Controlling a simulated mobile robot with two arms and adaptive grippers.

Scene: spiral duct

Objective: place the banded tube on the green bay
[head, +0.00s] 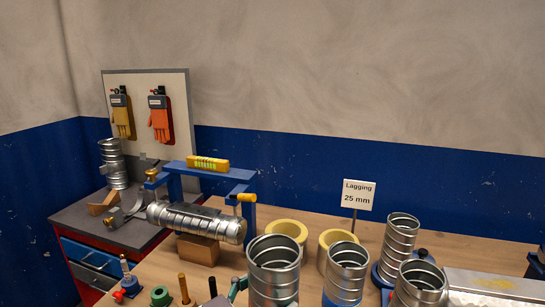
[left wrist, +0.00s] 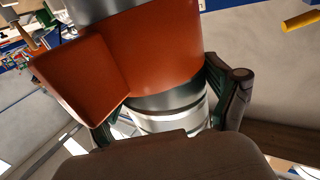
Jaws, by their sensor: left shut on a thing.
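An orange flat-sided part juts out to the left of the band. The tube's far end is cut off by the top of the picture. I cannot make out a green bay in either view.
In the head view, a ribbed duct (head: 195,222) lies on a wooden block (head: 198,249) under a blue frame (head: 208,171). Several upright spiral ducts, including one in front (head: 273,272), crowd the wooden bench's near side. Yellow rings (head: 287,229) and a "Lagging 25 mm" sign (head: 359,194) stand behind.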

